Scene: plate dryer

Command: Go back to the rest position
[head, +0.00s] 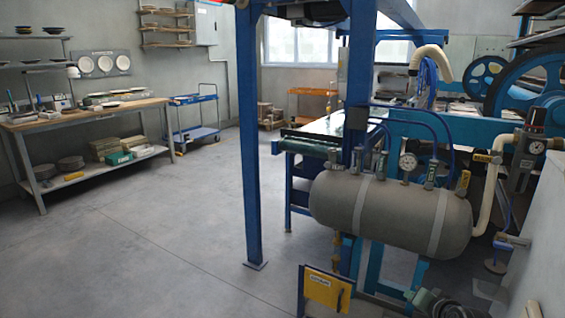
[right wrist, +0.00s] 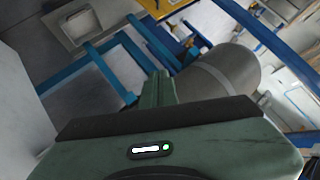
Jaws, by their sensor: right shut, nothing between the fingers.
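My right gripper (right wrist: 158,80) shows in the right wrist view as a green body with its fingers together, shut and empty. My left gripper is in neither view.
Blue machine frame posts (head: 250,140) stand around the tank. A yellow panel (head: 326,290) is low in front of it. A pale wall (head: 545,240) is close on the right. A workbench (head: 85,118) stands far left. The grey floor (head: 150,235) is clear at left.

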